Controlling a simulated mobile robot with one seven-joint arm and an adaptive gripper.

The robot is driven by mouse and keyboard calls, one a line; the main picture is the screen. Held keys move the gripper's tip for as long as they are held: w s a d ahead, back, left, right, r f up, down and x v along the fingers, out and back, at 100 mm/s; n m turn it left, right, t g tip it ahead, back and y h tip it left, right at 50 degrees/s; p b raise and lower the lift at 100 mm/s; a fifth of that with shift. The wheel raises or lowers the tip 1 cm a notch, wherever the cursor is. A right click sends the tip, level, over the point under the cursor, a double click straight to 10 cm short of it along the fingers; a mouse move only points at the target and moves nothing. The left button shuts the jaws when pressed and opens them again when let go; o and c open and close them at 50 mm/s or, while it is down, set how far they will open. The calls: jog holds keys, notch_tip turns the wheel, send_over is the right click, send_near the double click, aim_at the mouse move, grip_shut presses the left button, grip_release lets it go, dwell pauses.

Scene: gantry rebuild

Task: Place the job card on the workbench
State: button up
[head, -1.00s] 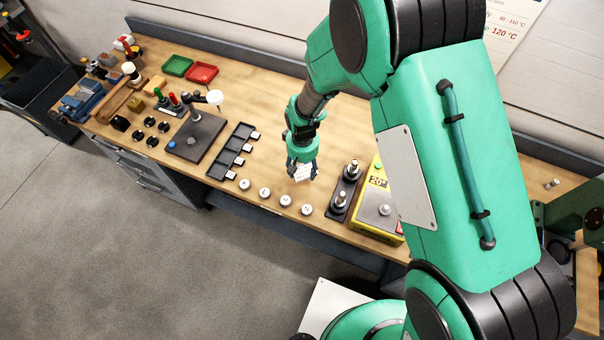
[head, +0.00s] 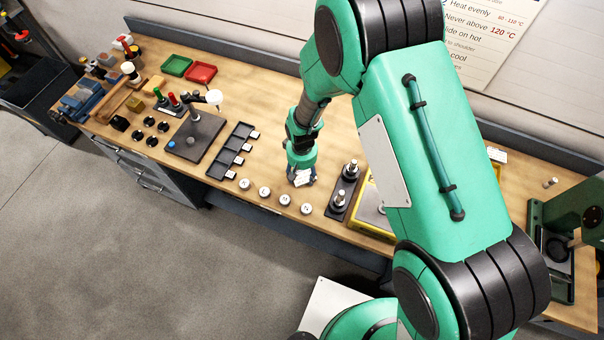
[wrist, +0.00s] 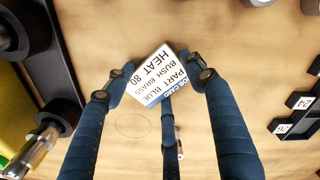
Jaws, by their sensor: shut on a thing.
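The job card (wrist: 152,76) is white with a blue band and printed text reading "PART BLUE", "BUSH BRASS", "HEAT 80". It sits between the fingers of my gripper (wrist: 158,84) in the wrist view. My gripper is shut on it. In the head view the card (head: 302,177) shows at the fingertips of my gripper (head: 300,176), low over the front middle of the workbench (head: 275,150). I cannot tell whether the card touches the bench top.
Several round white pieces (head: 265,191) lie along the front edge. A black tray (head: 232,151) with labelled slots is to the left. A dark block with metal posts (head: 343,190) stands close to the right. Bare wood lies behind my gripper.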

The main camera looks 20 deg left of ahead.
aim_at(302, 176)
jog(key=shift+f, duration=0.25)
jog(key=o, duration=1.1)
jog(key=shift+r, duration=0.1)
jog(key=shift+r+b, duration=0.5)
jog(key=shift+r, duration=5.65)
